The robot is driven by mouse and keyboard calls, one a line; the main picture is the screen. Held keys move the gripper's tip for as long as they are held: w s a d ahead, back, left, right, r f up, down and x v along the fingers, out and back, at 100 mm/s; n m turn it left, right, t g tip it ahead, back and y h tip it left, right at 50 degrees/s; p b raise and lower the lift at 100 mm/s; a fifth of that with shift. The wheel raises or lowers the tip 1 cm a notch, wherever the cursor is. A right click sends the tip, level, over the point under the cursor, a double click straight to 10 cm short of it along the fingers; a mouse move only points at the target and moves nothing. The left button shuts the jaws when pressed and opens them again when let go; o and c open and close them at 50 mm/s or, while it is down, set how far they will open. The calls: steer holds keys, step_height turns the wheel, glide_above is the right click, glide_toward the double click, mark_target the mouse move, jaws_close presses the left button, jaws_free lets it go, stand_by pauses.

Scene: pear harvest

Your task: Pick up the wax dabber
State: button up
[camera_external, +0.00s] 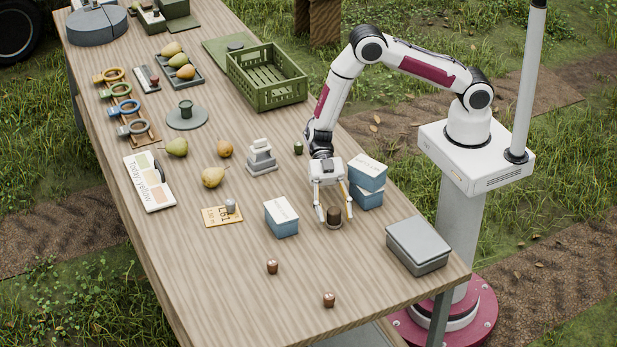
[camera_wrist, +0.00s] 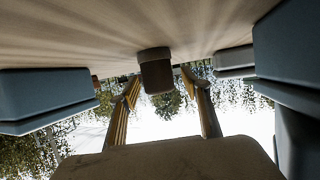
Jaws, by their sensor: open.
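A short dark brown cylinder with a paler grey band at its base, which I take to be the wax dabber (camera_external: 334,214), stands upright on the wooden table. My gripper (camera_external: 335,208) is open and points down at it, with one finger on either side in the outside view. In the wrist view, which shows the table at the top, the wax dabber (camera_wrist: 157,72) appears between the two fingertips of my gripper (camera_wrist: 160,80). I cannot tell whether either finger touches it. The lower ends of the fingers are close to the table.
Blue boxes stand close by: a stacked pair (camera_external: 367,183) at the right and a single one (camera_external: 281,218) at the left. A grey lidded box (camera_external: 417,245) is nearer the table's right edge. Two small copper pieces (camera_external: 272,267) (camera_external: 328,299) stand in front. A green crate (camera_external: 266,77) is further back.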

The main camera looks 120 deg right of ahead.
mark_target(335, 211)
stand_by(0.4)
steer(key=c, duration=1.2)
steer(key=shift+c, duration=0.2)
steer(key=shift+r, duration=0.15)
steer(key=shift+r, duration=4.85)
